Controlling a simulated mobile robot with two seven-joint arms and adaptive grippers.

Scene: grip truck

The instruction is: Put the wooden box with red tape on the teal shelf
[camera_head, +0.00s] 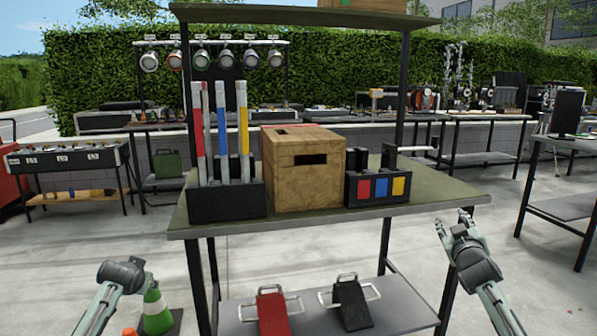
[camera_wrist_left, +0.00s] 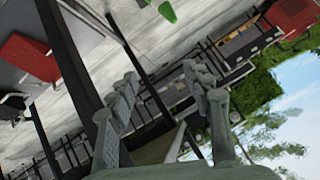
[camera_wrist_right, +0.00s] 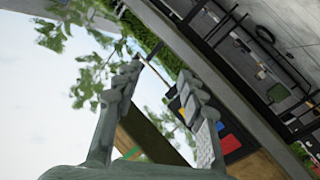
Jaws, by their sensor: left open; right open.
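Another wooden box (camera_head: 385,4) with a green strip sits on the grey-green upper shelf (camera_head: 300,15), cut off by the top edge. I cannot pick out a clearly teal shelf. My right gripper (camera_head: 452,220) is open and empty, off the table's front right corner. My left gripper (camera_wrist_left: 160,75) is open and empty in its wrist view; its arm is at the head view's lower left.
A black holder with coloured bars (camera_head: 228,200) stands left of the box, and a black caddy with coloured squares (camera_head: 377,188) stands right. Red and black wedges (camera_head: 272,312) lie on the lower shelf. A green-white cone (camera_head: 156,310) is beside my left arm. Dark posts carry the upper shelf.

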